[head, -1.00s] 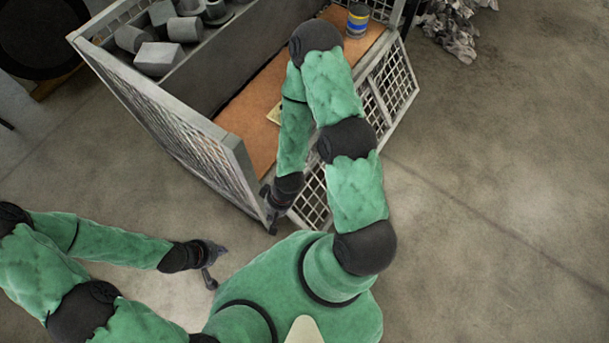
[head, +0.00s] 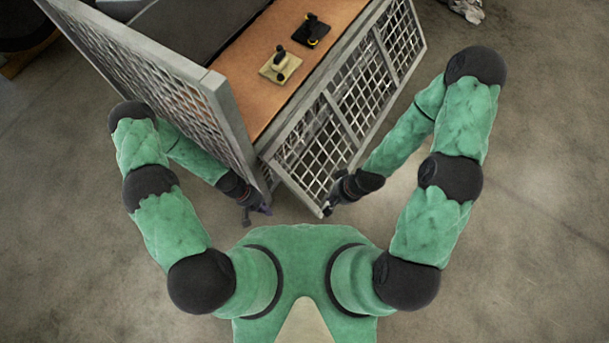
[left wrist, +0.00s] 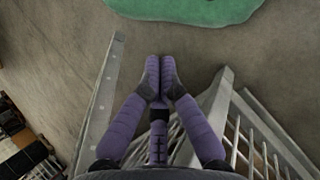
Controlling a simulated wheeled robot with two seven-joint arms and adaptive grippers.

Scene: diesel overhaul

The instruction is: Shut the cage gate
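The cage gate (head: 345,107) is a grey mesh panel on the cage's near right side, slanting down and outward from the wooden floor's edge in the head view. It stands open. My right gripper (head: 329,206) is at the gate's lower near corner; its fingers are too small to tell whether they grip it. My left gripper (head: 257,208) is low by the cage's near corner post, left of the gate. In the left wrist view its purple fingertips (left wrist: 159,75) meet with nothing visible between them. A grey bar, seemingly the gate's end (left wrist: 101,100), is left of them.
The cage's left mesh wall (head: 150,75) ends at the corner post, also seen in the left wrist view (left wrist: 216,97). The wooden floor (head: 262,75) carries a beige block (head: 272,72) and a black piece (head: 315,38). Bare concrete lies to the right.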

